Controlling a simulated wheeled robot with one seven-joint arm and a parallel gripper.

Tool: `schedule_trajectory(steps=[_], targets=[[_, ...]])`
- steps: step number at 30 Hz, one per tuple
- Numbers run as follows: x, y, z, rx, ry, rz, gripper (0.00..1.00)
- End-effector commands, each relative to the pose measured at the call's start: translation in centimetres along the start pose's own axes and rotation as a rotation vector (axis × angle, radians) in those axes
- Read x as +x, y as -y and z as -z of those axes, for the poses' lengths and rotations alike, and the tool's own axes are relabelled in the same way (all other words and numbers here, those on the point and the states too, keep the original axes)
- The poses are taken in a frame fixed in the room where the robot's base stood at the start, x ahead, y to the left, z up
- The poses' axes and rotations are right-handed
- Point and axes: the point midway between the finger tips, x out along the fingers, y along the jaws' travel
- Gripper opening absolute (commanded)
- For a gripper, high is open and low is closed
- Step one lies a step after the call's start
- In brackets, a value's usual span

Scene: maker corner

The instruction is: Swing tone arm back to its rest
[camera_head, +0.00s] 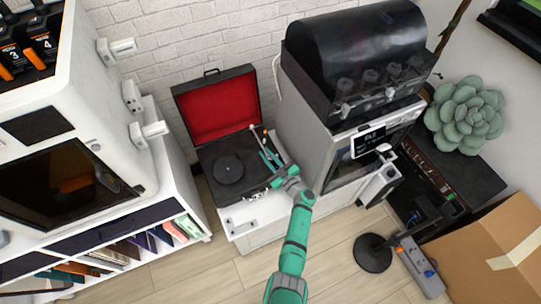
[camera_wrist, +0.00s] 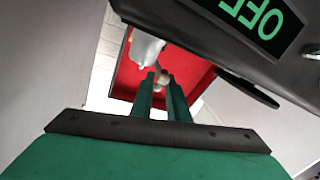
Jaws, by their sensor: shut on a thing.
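The suitcase record player (camera_head: 207,172) stands open on a white cabinet, its red-lined lid (camera_head: 220,110) tilted up at the back. Its dark platter (camera_head: 228,169) is at the left of the deck. My green gripper (camera_head: 267,157) is over the deck's right side. The wrist view shows its fingers (camera_wrist: 164,88) close together on a small pale piece (camera_wrist: 164,77), which appears to be part of the tone arm. The slim tone arm (camera_head: 257,134) shows just beyond the fingers in the head view. My fingers hide much of it, and its rest cannot be made out.
A white machine (camera_head: 301,117) with a dark domed cover stands close on the right of the player. A white shelf unit (camera_head: 170,195) with books stands on the left. The dark panel with green letters (camera_wrist: 265,18) is close above my fingers in the wrist view.

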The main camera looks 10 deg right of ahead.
Motion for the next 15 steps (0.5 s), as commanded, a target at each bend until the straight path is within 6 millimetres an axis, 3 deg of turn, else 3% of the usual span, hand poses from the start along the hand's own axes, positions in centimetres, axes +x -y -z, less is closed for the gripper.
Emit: schedule_trajectory(steps=[5, 6, 8, 15], targets=[[-0.08, -0.66, 0.02, -0.004, 0.003, -0.013, 0.00], [-0.09, -0.69, 0.01, -0.004, 0.003, -0.014, 0.19], [-0.12, -0.70, -0.01, -0.003, 0.004, -0.015, 0.28], [-0.14, -0.49, -0.06, -0.001, 0.003, -0.012, 0.28]])
